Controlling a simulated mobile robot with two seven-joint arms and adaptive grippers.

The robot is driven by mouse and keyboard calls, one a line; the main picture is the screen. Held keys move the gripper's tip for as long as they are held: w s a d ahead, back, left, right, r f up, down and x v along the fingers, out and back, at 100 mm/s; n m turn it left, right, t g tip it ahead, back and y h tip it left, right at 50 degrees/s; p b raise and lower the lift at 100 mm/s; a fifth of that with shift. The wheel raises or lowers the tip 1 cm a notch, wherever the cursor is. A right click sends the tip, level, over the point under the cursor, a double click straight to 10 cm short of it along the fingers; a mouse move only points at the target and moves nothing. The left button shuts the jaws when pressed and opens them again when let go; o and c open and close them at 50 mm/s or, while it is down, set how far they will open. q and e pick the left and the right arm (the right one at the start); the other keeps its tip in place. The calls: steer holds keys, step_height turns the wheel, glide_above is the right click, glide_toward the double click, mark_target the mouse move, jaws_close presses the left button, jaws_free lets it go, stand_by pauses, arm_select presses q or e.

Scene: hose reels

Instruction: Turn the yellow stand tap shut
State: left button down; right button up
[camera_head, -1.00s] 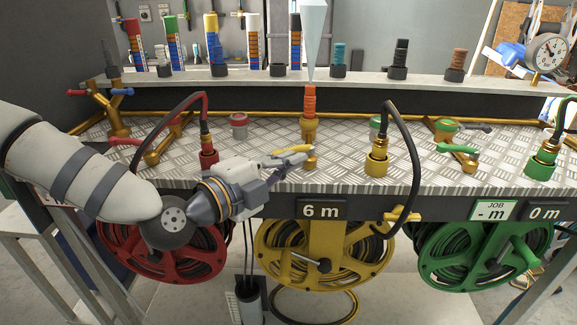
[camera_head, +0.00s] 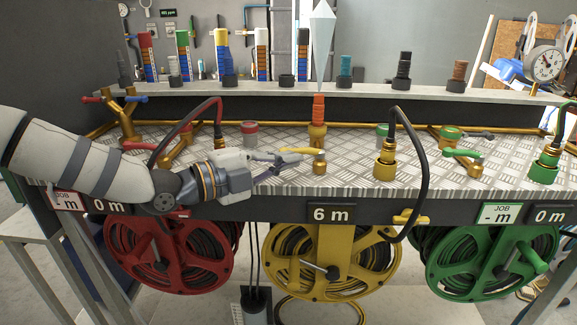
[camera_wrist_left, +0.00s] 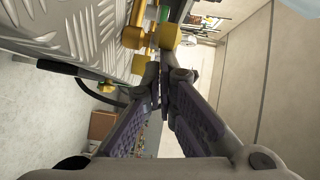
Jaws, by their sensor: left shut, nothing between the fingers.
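The yellow stand tap (camera_head: 319,162) stands on the tread-plate bench, in front of an orange nozzle. Its yellow lever (camera_head: 298,151) points left from the tap's top in the head view. A pale, tapering column (camera_head: 321,45) rises above the nozzle (camera_head: 318,108). My left gripper (camera_head: 300,158) is shut and empty, just left of the tap and beside the lever; contact cannot be told. In the left wrist view, the shut fingertips (camera_wrist_left: 160,86) are close to brass-yellow fittings (camera_wrist_left: 166,36). My right gripper is out of view.
A yellow hose coupling (camera_head: 385,163) with a black hose stands right of the tap. A green-handled tap (camera_head: 462,160) is farther right. Red (camera_head: 172,255), yellow (camera_head: 322,270) and green (camera_head: 487,262) reels hang below the bench front. A ledge (camera_head: 290,92) with dark fittings runs behind.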

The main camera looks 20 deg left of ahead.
arm_select(q)
steer(key=shift+w+a+r, duration=0.15)
steer(key=shift+w+a, duration=0.55)
steer(key=shift+a, duration=0.05)
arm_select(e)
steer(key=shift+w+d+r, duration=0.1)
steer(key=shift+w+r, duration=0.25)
arm_select(q)
steer(key=shift+a, duration=0.15)
steer(key=shift+p, duration=0.3)
